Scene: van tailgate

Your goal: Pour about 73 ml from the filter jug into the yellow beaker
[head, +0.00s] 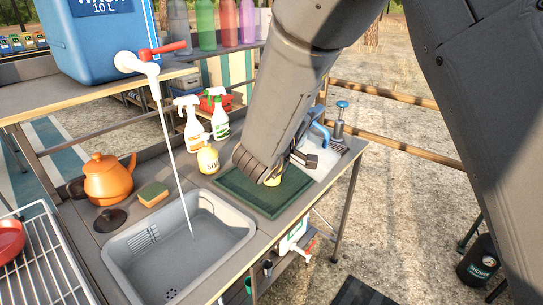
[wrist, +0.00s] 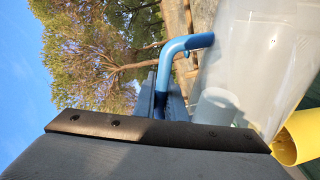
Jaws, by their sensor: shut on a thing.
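The filter jug (wrist: 262,50) is a large clear body with a blue handle (wrist: 186,45) at the right of the wrist view. My gripper (wrist: 168,98) is shut on this handle. A pale cylinder (wrist: 214,105) shows inside or behind the clear wall. The yellow beaker (wrist: 298,138) is close beside the jug's lower end in that view. In the head view, only a sliver of the beaker (head: 273,180) shows on the green mat (head: 262,204), behind my arm. My arm hides most of the jug there. I cannot tell the liquid level or whether any flows.
A tap (head: 140,64) on the blue water container (head: 100,40) runs a stream into the grey sink (head: 215,215). Spray bottles (head: 192,130), a soap bottle (head: 208,157), a sponge (head: 153,194) and an orange kettle (head: 108,180) stand left of the mat. A dish rack (head: 50,265) is at front left.

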